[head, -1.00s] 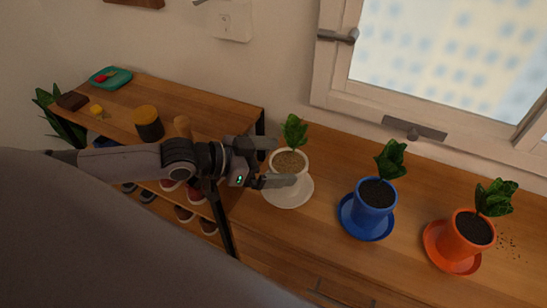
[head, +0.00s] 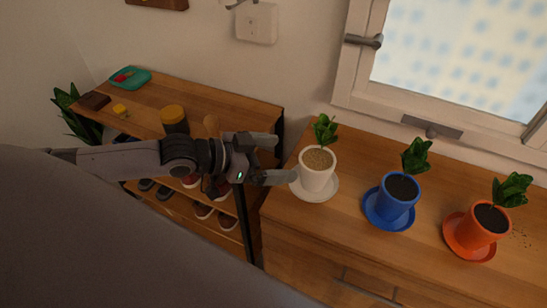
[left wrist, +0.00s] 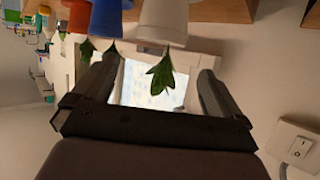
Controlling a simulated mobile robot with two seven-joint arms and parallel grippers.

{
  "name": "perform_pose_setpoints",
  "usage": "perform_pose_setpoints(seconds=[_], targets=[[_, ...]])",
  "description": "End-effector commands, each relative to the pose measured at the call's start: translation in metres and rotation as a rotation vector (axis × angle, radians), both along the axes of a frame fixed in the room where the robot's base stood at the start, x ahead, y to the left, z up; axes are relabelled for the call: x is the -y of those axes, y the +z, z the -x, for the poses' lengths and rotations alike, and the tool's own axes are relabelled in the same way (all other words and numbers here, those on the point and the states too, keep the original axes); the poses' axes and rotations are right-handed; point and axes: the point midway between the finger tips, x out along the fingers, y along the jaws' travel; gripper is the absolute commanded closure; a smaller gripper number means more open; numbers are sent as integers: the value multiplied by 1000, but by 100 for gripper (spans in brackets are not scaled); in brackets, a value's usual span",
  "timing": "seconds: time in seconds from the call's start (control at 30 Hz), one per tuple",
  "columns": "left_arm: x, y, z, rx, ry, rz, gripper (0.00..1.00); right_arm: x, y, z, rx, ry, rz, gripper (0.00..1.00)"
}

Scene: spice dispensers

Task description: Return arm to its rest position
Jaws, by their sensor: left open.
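My left arm comes in from the left in the head view. My left gripper (head: 277,158) is open and empty, just left of the white pot (head: 317,168). The white pot holds a green plant and stands on a white saucer (head: 328,194). In the left wrist view the two fingers (left wrist: 150,90) are spread wide, with the white pot (left wrist: 163,20) beyond them and nothing between them. My right gripper is not in view.
A blue pot (head: 394,199) and an orange pot (head: 478,230) stand on the wooden cabinet top to the right, with soil specks beside the orange one. The window (head: 450,60) is behind.

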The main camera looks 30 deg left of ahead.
Motion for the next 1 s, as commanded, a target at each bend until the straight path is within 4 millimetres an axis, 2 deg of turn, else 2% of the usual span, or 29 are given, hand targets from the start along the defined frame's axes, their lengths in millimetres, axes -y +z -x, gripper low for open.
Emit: perform_pose_setpoints(seconds=[0.67,0.77,0.9,1.0], targets=[[4,0,2,-5,-3,-1,0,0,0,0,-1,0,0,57],[19,-9,11,-27,-17,-13,0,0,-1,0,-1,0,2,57],[50,-26,37,-81,-30,-57,0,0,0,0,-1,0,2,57],[65,-37,57,-131,-5,-102,0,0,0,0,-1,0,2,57]])
